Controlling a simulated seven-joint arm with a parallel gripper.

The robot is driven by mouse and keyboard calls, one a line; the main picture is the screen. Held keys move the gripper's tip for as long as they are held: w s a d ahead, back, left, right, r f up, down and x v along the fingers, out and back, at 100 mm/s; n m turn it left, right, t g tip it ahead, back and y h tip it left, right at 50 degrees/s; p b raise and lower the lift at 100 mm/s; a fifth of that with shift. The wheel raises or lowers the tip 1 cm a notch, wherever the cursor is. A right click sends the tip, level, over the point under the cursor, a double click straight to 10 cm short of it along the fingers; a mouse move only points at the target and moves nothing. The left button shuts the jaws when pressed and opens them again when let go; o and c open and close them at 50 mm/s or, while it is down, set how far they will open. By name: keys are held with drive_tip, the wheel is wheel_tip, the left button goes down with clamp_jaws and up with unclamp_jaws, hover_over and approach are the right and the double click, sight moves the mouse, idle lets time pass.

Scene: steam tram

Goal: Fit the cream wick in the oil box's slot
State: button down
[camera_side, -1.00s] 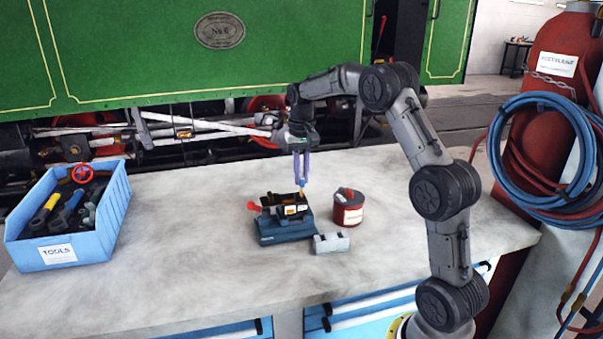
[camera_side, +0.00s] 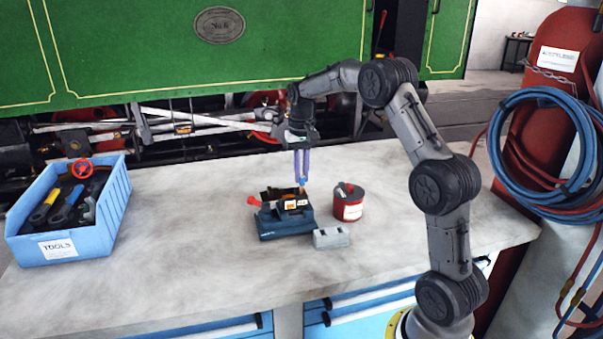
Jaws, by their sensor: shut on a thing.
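My gripper (camera_side: 302,182) has purple fingers pointing straight down over the right part of the oil box (camera_side: 291,207). The fingertips are at about the height of the box's top. I cannot tell whether the wick's end is in the slot or just above it.
A red tin (camera_side: 348,204) stands close to the right of the box. A small grey block (camera_side: 331,238) lies in front of it. A blue tool box (camera_side: 113,217) is at the left of the bench (camera_side: 190,275). The bench between is clear.

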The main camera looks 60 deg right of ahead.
drive_tip(key=shift+f, duration=1.3)
idle(1.5)
drive_tip(key=c, duration=0.6)
unclamp_jaws()
drive_tip(key=shift+c, duration=0.2)
drive_tip(key=shift+r, duration=3.55)
